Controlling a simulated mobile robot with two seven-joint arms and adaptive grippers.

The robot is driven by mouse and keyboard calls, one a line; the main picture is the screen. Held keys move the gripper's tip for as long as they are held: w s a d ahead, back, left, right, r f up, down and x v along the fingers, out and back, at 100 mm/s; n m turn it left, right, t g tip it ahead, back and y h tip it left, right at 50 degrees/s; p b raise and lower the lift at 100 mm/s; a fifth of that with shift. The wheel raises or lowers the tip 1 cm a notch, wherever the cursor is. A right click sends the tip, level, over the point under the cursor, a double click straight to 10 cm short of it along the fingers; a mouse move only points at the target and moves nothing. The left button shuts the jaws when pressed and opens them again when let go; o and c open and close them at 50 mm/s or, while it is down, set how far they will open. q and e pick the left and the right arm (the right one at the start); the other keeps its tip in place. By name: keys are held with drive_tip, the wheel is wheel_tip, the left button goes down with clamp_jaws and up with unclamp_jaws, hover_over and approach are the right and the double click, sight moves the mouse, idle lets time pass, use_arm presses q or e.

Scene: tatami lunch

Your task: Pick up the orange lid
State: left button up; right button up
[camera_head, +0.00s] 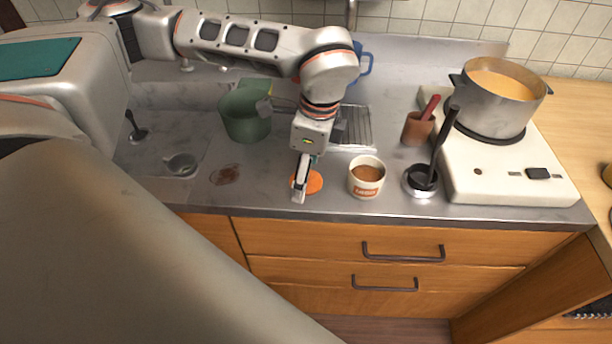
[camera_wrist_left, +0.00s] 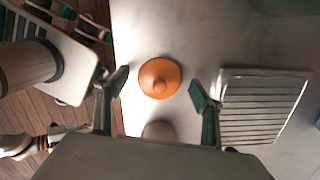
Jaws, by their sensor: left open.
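The orange lid (camera_head: 314,183) is a small round disc lying flat on the grey counter near its front edge. In the left wrist view the lid (camera_wrist_left: 160,78) shows whole, with a small round knob on its middle. My left gripper (camera_head: 301,190) points down over the lid and hides part of it in the head view. In the left wrist view my left gripper (camera_wrist_left: 157,90) has its two fingers spread apart, with the lid between and beyond them. Nothing is held. My right gripper is in neither view.
A white cup of brown liquid (camera_head: 367,179) stands just right of the lid. A dark ladle in a holder (camera_head: 420,182), a brown utensil pot (camera_head: 417,129) and a stove with a pot (camera_head: 496,103) stand further right. A green container (camera_head: 243,122) is behind left.

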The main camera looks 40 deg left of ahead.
use_arm(q)
drive_tip(key=c, duration=0.9)
drive_tip(key=shift+c, duration=0.3)
drive_tip(key=shift+r, duration=0.15)
